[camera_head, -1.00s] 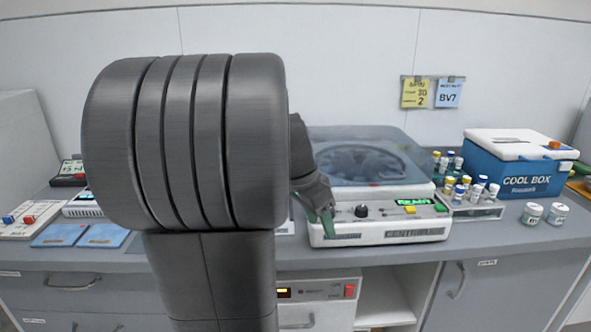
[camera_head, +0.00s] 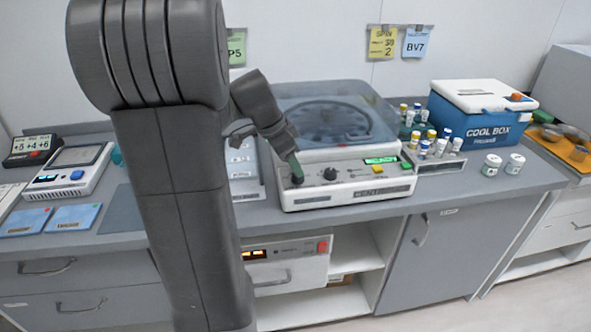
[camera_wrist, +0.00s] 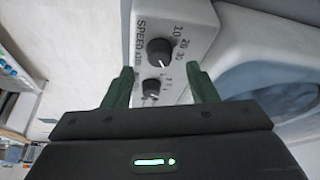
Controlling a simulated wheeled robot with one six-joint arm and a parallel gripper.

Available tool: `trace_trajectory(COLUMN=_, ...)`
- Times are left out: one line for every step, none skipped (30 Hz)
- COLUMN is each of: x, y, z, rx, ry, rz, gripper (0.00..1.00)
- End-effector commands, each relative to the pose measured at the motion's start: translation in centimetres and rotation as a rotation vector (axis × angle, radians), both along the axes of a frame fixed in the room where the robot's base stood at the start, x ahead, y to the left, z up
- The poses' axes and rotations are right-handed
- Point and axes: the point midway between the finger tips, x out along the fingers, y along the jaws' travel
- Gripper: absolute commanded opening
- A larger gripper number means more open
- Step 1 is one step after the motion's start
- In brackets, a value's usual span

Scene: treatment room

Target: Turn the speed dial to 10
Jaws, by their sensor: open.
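The speed dial (camera_wrist: 160,51) is a black round knob on the white centrifuge (camera_head: 352,187), with SPEED, 10, 20 and 30 printed around it. Its white mark seems to point to the lower right in the wrist view, nearer 30 than 10. A second black dial (camera_wrist: 151,88) sits beside it; it also shows in the head view (camera_head: 330,174). My gripper (camera_wrist: 160,68) is open and empty. Its green fingers lie left and right of the dials in the picture; contact cannot be told.
The centrifuge has a lit green display (camera_head: 381,160) and a yellow button (camera_head: 377,169). A vial rack (camera_head: 440,167), white jars (camera_head: 491,165) and a blue cool box (camera_head: 485,120) stand to the right. Blue packets (camera_head: 72,218) lie to the left.

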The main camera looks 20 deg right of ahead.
Motion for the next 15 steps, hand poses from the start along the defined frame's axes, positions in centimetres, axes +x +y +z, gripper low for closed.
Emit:
trace_trajectory(x=-0.1, y=-0.4, z=-0.9, rx=0.001, ry=0.005, rz=-0.002, gripper=0.53)
trace_trajectory(x=-0.1, y=-0.5, z=-1.3, rx=0.001, ry=0.004, rz=-0.001, gripper=0.53)
trace_trajectory(x=-0.1, y=-0.8, z=-1.8, rx=0.001, ry=0.004, rz=-0.001, gripper=0.53)
trace_trajectory(x=0.0, y=-0.9, z=-2.1, rx=0.0, ry=0.002, rz=0.0, gripper=0.53)
trace_trajectory(x=0.0, y=-1.0, z=-2.4, rx=0.0, ry=0.002, rz=0.0, gripper=0.53)
trace_trajectory(x=0.0, y=-1.2, z=-2.8, rx=0.001, ry=0.002, rz=-0.001, gripper=0.53)
trace_trajectory(x=0.0, y=-1.2, z=-3.0, rx=0.001, ry=0.002, rz=-0.001, gripper=0.53)
trace_trajectory(x=0.0, y=-1.3, z=-3.2, rx=0.001, ry=0.001, rz=0.0, gripper=0.53)
trace_trajectory(x=0.0, y=-1.4, z=-3.4, rx=0.001, ry=0.001, rz=0.0, gripper=0.53)
trace_trajectory(x=0.0, y=-1.4, z=-3.5, rx=0.001, ry=0.001, rz=0.0, gripper=0.53)
trace_trajectory(x=0.0, y=-1.5, z=-3.5, rx=0.001, ry=0.001, rz=0.0, gripper=0.53)
trace_trajectory(x=0.0, y=-1.5, z=-3.6, rx=0.0, ry=0.001, rz=0.0, gripper=0.53)
trace_trajectory(x=0.0, y=-1.5, z=-3.6, rx=0.0, ry=0.0, rz=0.0, gripper=0.53)
trace_trajectory(x=0.0, y=-1.5, z=-3.6, rx=0.0, ry=0.0, rz=0.0, gripper=0.53)
trace_trajectory(x=0.0, y=-1.5, z=-3.6, rx=0.0, ry=0.0, rz=0.0, gripper=0.53)
